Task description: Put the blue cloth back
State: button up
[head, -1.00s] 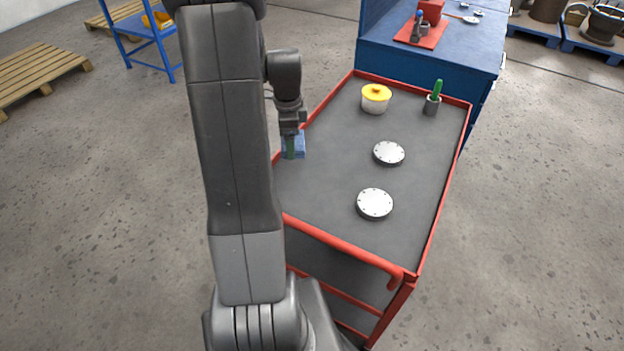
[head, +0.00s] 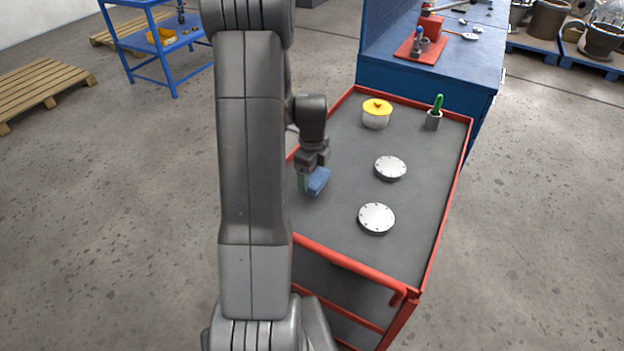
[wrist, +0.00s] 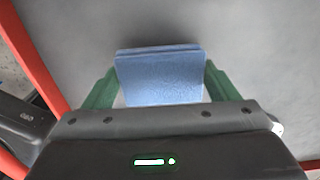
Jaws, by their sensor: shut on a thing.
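The blue cloth (head: 318,181) is a folded pad at the left side of the red-rimmed cart's grey top. My gripper (head: 309,183) is shut on it, with green fingers on either side. In the wrist view the cloth (wrist: 160,76) sits between the two green fingertips of my gripper (wrist: 160,85), above the grey surface. I cannot tell whether the cloth touches the cart top. My arm hides part of the cart's left edge in the head view.
On the cart top (head: 345,185) stand a white pot with a yellow lid (head: 376,114), a grey cup with a green-handled item (head: 434,115), and two round metal discs (head: 390,168), (head: 377,217). A blue workbench (head: 430,80) is behind.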

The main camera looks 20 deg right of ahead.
aim_at(312, 176)
jog(key=shift+f, duration=1.25)
jog(key=shift+f, duration=0.15)
jog(key=o, duration=1.1)
jog(key=shift+c, duration=0.2)
notch_tip(312, 176, up, 12)
jog(key=shift+r, duration=0.2)
